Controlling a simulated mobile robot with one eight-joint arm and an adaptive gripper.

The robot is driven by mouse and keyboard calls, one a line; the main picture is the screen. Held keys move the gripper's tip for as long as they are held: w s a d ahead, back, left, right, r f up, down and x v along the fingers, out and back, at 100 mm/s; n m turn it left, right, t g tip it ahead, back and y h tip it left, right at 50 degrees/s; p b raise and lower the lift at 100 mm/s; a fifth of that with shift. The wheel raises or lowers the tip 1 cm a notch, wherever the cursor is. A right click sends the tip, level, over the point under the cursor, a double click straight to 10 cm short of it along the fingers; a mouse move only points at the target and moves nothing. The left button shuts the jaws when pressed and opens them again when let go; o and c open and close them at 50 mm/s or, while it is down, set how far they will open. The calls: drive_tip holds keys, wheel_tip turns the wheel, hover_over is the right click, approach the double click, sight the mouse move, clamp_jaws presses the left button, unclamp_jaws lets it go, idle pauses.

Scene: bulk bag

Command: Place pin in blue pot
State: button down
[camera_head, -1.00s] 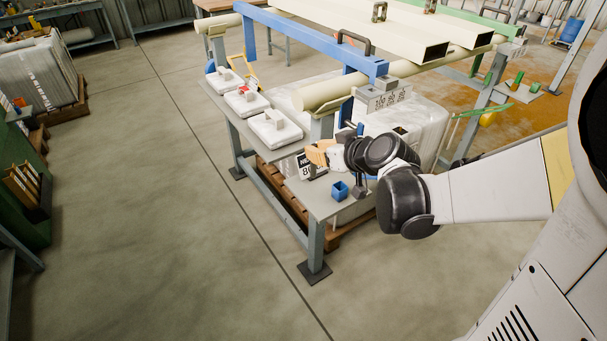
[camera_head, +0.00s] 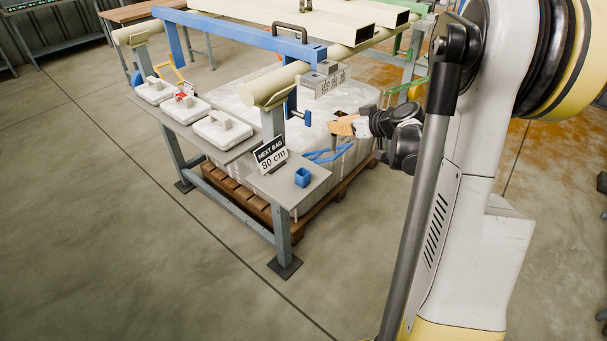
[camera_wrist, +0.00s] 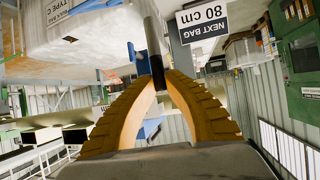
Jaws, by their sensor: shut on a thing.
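The blue pot (camera_head: 302,177) is a small open square cup on the near end of the grey table. My gripper (camera_head: 333,127), with orange fingers, is beyond and to the right of the pot, at the bulk bag's side. In the wrist view my gripper (camera_wrist: 157,82) is shut on a dark grey pin (camera_wrist: 154,45), which sticks out past the fingertips. In the head view the pin is too small to make out clearly. The pin is apart from the pot.
The grey table (camera_head: 317,183) also holds a "NEXT BAG 80 cm" sign (camera_head: 272,155) and several white pads (camera_head: 222,131). The white bulk bag (camera_head: 335,95) stands on a pallet under a blue beam (camera_head: 240,36).

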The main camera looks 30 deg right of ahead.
drive_tip(key=a+f+b, duration=0.2)
drive_tip(key=a+f, duration=0.1)
drive_tip(key=a+f+b, duration=0.2)
drive_tip(key=a+f, duration=0.2)
drive_tip(key=w+a+f+b, duration=0.1)
drive_tip(key=a+f, duration=0.2)
drive_tip(key=shift+w+a+f+b, duration=0.1)
drive_tip(key=shift+a+f+b, duration=0.1)
drive_tip(key=shift+b, duration=0.2)
drive_tip(key=shift+r, duration=0.1)
drive_tip(key=c, duration=1.8)
unclamp_jaws()
drive_tip(key=shift+o, duration=1.3)
